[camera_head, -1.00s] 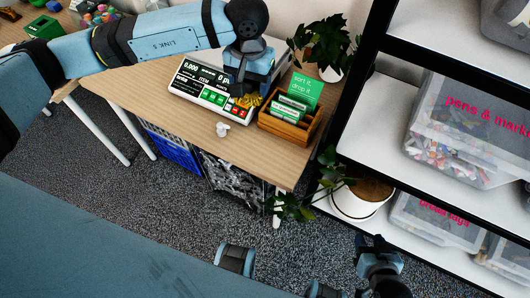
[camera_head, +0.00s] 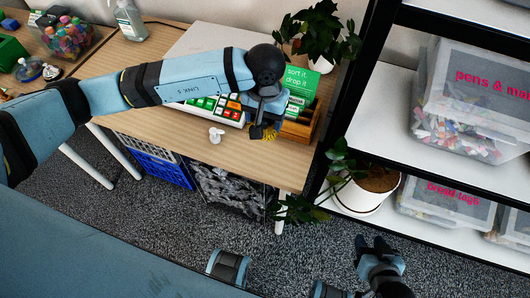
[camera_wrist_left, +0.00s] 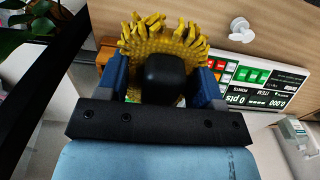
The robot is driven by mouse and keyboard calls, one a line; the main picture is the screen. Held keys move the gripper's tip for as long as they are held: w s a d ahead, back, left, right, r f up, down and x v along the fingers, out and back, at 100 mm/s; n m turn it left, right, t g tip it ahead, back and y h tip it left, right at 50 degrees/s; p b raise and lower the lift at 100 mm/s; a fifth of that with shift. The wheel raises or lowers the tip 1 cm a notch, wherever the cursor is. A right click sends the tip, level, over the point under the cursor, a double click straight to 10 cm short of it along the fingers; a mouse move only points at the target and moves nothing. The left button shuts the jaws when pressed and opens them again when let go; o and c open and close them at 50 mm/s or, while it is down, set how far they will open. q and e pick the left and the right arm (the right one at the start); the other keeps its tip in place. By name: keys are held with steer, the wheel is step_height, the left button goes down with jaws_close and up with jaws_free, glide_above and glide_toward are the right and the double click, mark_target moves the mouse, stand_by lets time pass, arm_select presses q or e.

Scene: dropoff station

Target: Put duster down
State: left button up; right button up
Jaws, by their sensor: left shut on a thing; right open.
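The duster (camera_wrist_left: 165,42) has yellow bristles and a dark handle. My left gripper (camera_wrist_left: 163,78) is shut on it, as the left wrist view shows. In the head view the left gripper (camera_head: 265,122) is over the table's right part, beside the wooden card holder, with some of the yellow duster (camera_head: 268,133) showing below it. I cannot tell whether the bristles touch the table (camera_head: 262,165). My right gripper (camera_head: 372,245) is open and empty, low over the floor by the shelf.
A scale with green and red keys (camera_head: 215,108) is partly under my left arm. The wooden card holder (camera_head: 303,128), a potted plant (camera_head: 318,35) and the black shelf frame (camera_head: 345,100) bound the right side. Bare table lies at front.

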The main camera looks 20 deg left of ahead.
mark_target(265, 158)
arm_select(q)
step_height(265, 158, down, 16)
steer(key=shift+r, duration=0.2)
steer(key=shift+f, duration=0.15)
steer(key=o, duration=0.8)
steer(key=shift+o, duration=0.2)
